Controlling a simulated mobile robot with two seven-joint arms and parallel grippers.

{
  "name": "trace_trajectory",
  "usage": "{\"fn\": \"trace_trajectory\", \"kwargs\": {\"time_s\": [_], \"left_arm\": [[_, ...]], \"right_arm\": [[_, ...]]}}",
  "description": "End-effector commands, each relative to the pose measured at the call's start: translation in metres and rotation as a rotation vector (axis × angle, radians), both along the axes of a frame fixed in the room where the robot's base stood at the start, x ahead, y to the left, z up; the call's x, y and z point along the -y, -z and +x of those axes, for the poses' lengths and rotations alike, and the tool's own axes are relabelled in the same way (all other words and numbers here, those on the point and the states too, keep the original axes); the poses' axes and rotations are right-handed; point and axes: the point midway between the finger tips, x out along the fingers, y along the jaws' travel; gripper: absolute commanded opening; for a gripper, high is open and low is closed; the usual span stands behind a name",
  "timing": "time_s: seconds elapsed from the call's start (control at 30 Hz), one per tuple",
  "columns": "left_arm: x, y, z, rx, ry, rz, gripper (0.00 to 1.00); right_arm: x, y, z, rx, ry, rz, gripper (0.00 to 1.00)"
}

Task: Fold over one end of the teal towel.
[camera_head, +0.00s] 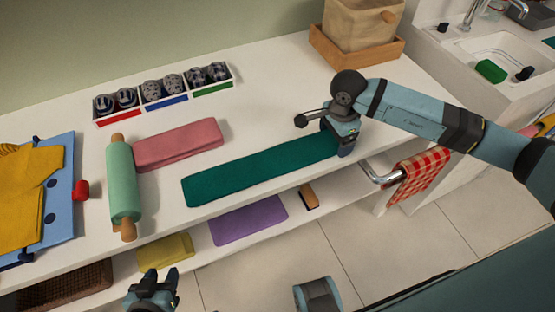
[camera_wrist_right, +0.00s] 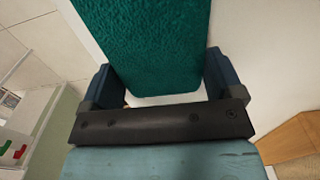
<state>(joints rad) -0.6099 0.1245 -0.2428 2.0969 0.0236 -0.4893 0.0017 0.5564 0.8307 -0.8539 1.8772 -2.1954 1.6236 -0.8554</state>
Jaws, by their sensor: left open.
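The teal towel (camera_head: 260,168) lies flat as a long strip on the white counter, in the middle of the head view. My right gripper (camera_head: 338,138) is low over the towel's right end and hides that end in the head view. In the right wrist view the towel (camera_wrist_right: 150,45) runs between the two widely spread fingers, and its end edge shows just in front of the palm. The right gripper is open; I cannot tell whether the fingers touch the cloth. My left gripper (camera_head: 155,278) is open and empty at the bottom of the head view, in front of the counter.
A folded pink towel (camera_head: 180,145) and a green rolling pin (camera_head: 122,185) lie left of the teal towel. A divided tray (camera_head: 160,92) of rolled items stands behind. A wooden box (camera_head: 355,45) is back right. A checked cloth (camera_head: 420,172) hangs on a rail (camera_head: 381,176).

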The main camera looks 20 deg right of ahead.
Motion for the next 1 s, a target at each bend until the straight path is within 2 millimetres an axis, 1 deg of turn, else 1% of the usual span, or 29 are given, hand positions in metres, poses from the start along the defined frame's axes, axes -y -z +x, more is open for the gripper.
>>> {"fn": "trace_trajectory", "kwargs": {"time_s": [0.07, 0.13, 0.3, 0.4, 0.53, 0.83, 1.0], "left_arm": [[0.000, -0.001, 0.000, 0.000, 0.001, 0.001, 0.43], [0.000, -0.005, 0.000, 0.001, 0.001, 0.002, 0.43], [-0.001, -0.021, 0.000, 0.002, 0.002, 0.002, 0.43], [-0.001, -0.027, 0.001, 0.003, 0.002, 0.002, 0.43], [-0.001, -0.029, 0.001, 0.004, 0.001, 0.002, 0.43], [-0.001, -0.028, 0.000, 0.002, 0.002, 0.002, 0.43], [-0.001, -0.040, 0.000, -0.001, 0.002, 0.003, 0.43]], "right_arm": [[0.000, -0.001, 0.000, 0.000, -0.001, -0.002, 0.81], [-0.001, -0.006, 0.000, 0.001, -0.002, -0.019, 0.81], [-0.003, -0.028, 0.001, 0.011, -0.002, -0.123, 0.81], [-0.005, -0.036, 0.000, 0.014, -0.002, -0.178, 0.81], [-0.005, -0.040, 0.000, 0.017, -0.001, -0.216, 0.81], [-0.005, -0.041, 0.000, 0.017, -0.001, -0.224, 0.81], [-0.012, -0.059, 0.000, 0.024, -0.003, -0.307, 0.81]]}}
